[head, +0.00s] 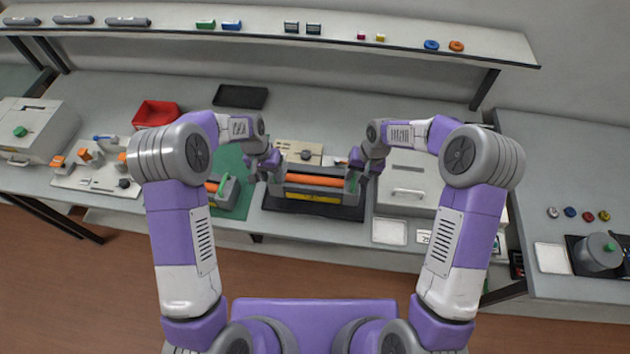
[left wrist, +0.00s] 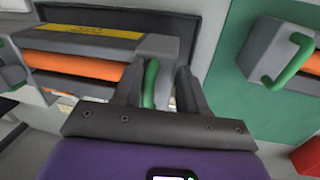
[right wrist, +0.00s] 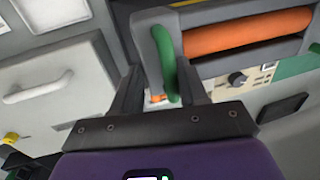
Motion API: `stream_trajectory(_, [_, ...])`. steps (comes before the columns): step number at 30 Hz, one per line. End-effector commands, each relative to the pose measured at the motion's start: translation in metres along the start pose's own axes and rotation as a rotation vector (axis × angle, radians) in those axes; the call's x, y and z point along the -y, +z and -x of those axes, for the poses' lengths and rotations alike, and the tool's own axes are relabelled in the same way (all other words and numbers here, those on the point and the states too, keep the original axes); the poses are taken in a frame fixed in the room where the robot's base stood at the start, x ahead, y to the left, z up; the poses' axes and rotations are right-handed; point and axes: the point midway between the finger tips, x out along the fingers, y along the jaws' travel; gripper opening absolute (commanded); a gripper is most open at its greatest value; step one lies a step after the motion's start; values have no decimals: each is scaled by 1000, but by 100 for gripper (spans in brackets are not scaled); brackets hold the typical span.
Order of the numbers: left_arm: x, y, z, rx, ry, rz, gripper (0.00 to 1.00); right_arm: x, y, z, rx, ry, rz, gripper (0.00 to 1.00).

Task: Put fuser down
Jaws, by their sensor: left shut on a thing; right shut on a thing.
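The fuser is a grey unit with an orange roller (head: 315,180), a yellow label and a green handle at each end. It lies level between my grippers, over a black tray (head: 313,211); I cannot tell whether it touches the tray. My left gripper (head: 274,172) is shut on its left handle, and this green handle (left wrist: 150,84) shows between the fingers in the left wrist view. My right gripper (head: 357,170) is shut on the right handle, and that green handle (right wrist: 166,62) shows between the fingers in the right wrist view.
A second, similar unit (left wrist: 288,52) with a green handle lies on a green mat (head: 233,157) to the left. A light grey box with a handle (head: 408,191) stands close on the right. A red bin (head: 155,113) and a dark flat tray (head: 240,96) lie further back.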

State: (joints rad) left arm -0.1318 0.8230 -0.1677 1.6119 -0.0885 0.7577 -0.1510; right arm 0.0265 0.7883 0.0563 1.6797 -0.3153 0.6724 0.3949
Motion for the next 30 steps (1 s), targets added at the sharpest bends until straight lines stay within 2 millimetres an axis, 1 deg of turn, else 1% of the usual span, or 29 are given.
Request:
stream_trajectory(1, [6,1,2,0,-7,8,0,-6,-2,2,-5,6,-8,0])
stream_trajectory(17, [7,1,0,0,-7,7,0,-6,-3,0,-6,6,-8,0])
stream_trajectory(30, [9,1,-15,0,-7,7,0,-9,-2,-15,-6,6,-8,0])
